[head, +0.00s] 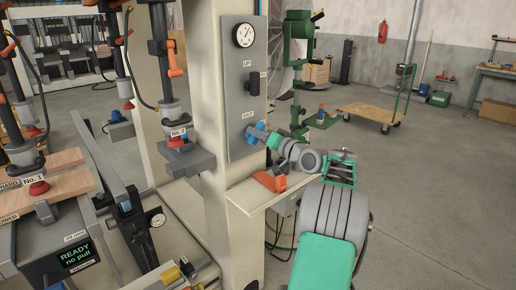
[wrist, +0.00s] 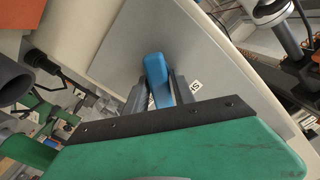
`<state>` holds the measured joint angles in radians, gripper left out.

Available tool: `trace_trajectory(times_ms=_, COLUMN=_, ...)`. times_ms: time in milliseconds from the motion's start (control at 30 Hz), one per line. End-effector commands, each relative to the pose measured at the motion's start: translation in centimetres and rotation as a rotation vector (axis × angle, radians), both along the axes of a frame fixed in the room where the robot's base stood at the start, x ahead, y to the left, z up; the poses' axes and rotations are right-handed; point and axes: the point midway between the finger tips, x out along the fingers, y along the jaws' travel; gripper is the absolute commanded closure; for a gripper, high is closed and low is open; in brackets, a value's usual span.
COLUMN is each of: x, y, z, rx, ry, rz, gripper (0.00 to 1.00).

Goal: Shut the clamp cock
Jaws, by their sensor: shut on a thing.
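A blue lever handle (head: 257,134) sticks out from the lower part of the grey control panel (head: 239,60) on the cream column. I take it for the clamp cock, though its label is too small to read surely. My gripper (head: 268,138) reaches it from the right, in front of the panel. In the wrist view the blue handle (wrist: 155,72) stands between the two dark fingers of my gripper (wrist: 158,84), which are shut on it. The handle's base is partly hidden by the fingers. The panel (wrist: 120,50) lies just behind.
A pressure gauge (head: 243,35) and a black lever (head: 254,83) sit higher on the panel. A cream shelf (head: 240,196) with an orange part (head: 270,181) lies below my gripper. Clamping heads and wooden boards (head: 60,162) stand at left. Open floor is at right.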

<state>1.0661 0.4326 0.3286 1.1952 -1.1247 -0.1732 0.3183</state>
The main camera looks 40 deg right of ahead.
Motion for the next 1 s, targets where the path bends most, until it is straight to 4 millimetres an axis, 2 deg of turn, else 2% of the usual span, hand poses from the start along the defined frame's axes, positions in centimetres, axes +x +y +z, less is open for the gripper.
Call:
trace_trajectory(times_ms=33, x=0.01, y=0.10, z=-0.77, rx=-0.047, ry=-0.003, rz=0.000, gripper=1.00)
trace_trajectory(times_ms=600, x=0.00, y=0.68, z=-0.23, rx=-0.530, ry=-0.015, rz=0.001, gripper=1.00)
trace_trajectory(times_ms=1000, x=0.00, y=0.83, z=0.18, rx=-0.670, ry=-0.018, rz=0.001, gripper=1.00)
